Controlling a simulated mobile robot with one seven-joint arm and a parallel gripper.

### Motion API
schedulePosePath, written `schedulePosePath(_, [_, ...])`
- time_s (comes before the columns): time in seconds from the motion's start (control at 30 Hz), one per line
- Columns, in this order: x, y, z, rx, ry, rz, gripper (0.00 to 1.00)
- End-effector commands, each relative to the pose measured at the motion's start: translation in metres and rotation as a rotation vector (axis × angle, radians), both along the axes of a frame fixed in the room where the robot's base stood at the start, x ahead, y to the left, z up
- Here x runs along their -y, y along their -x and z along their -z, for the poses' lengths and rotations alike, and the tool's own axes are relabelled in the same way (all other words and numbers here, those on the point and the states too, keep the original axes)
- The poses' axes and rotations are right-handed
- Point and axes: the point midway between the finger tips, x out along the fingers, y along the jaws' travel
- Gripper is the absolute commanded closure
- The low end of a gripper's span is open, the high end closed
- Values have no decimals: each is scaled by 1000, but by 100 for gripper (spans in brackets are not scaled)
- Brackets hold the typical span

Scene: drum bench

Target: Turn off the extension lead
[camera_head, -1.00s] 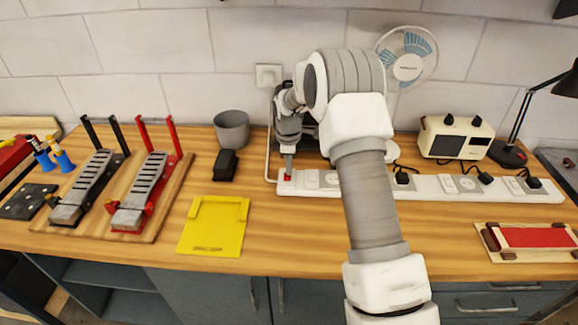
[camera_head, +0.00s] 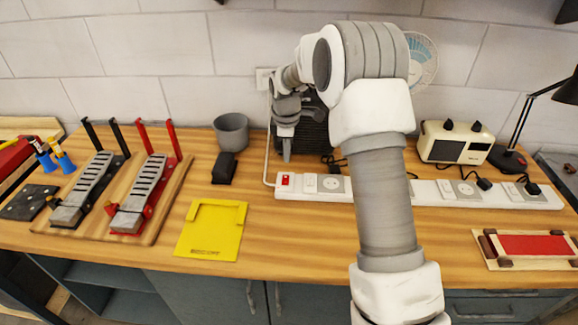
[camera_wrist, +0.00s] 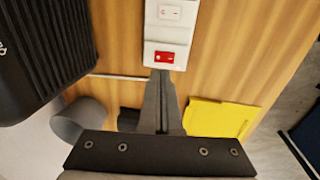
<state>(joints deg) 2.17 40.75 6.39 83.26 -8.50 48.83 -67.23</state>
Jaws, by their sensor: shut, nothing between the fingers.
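The extension lead (camera_head: 296,186) is a long white strip on the bench with several sockets and small white switches. Its red switch (camera_head: 286,180) is at the left end and also shows in the wrist view (camera_wrist: 164,57). Which way the switch is tipped I cannot tell. My gripper (camera_head: 287,159) is shut and empty, pointing down just above and behind the red switch, apart from it. In the wrist view its fingertips (camera_wrist: 161,74) are just below the switch. My arm hides part of the strip's middle.
A dark ribbed box (camera_head: 314,130) stands behind the strip's left end, close to my gripper. A grey cup (camera_head: 231,130), a black block (camera_head: 224,167) and a yellow tray (camera_head: 212,240) are to the left. A cream radio (camera_head: 455,142) and a lamp (camera_head: 511,157) stand at the right.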

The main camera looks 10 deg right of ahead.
Motion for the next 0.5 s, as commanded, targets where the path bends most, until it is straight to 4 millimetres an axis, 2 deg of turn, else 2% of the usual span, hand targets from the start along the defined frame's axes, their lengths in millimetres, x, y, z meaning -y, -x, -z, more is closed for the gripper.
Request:
schedulePosePath(0.1, [-2,2,-26,6,-1,-1,100])
schedulePosePath(0.2, [-2,4,-42,5,0,-1,100])
schedulePosePath(0.33, [-2,5,-54,4,-1,0,100])
schedulePosePath(0.5, [-2,6,-59,4,-1,0,100])
